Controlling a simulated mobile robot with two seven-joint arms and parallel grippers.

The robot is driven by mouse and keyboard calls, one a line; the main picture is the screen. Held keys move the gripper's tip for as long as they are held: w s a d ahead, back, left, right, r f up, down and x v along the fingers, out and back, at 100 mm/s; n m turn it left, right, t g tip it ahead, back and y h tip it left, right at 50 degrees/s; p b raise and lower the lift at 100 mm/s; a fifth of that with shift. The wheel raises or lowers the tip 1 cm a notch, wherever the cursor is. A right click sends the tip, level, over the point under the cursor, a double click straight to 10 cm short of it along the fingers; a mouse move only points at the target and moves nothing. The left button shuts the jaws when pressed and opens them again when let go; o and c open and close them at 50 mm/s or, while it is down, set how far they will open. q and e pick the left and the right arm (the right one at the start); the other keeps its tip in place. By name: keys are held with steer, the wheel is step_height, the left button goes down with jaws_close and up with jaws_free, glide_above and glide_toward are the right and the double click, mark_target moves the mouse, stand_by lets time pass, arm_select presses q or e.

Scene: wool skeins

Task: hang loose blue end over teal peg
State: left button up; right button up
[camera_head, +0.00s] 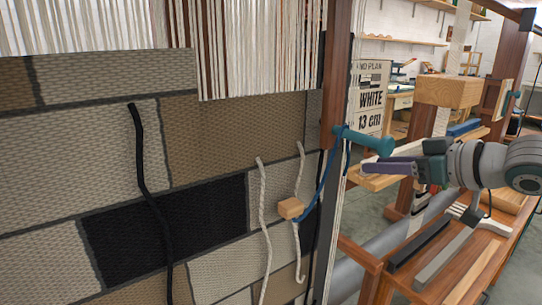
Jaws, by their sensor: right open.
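The teal peg (365,141) sticks out to the right from the brown loom post. A blue strand (322,190) runs from beside the peg down to the left, to a small wooden block (290,208) in front of the weaving. A short blue piece (347,156) hangs just under the peg; it seems to be part of the same strand, but the join is hidden. My right gripper (398,169) is open and just right of and below the peg. I see nothing held in it. My left gripper is out of view.
The woven wall (205,130) fills the left, with a black cord (143,170) and pale cords (263,210) hanging on it. A wooden bench (480,250) with dark and grey bars lies below my right arm. A wooden block (448,91) stands behind.

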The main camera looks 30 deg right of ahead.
steer(key=o, duration=0.9)
steer(key=shift+r, duration=0.1)
steer(key=s+r+g+p, duration=0.1)
steer(key=p, duration=0.4)
steer(key=s+r+g+p, duration=0.1)
steer(key=r+g+p, duration=0.1)
steer(key=p, duration=0.2)
steer(key=s+r+g+p, duration=0.1)
steer(key=p, duration=0.4)
steer(key=shift+a+r+p, duration=0.1)
steer(key=shift+r+p, duration=0.2)
steer(key=shift+p, duration=0.05)
steer(key=shift+g, duration=0.3)
steer(key=shift+p+v, duration=5)
steer(key=shift+p, duration=0.35)
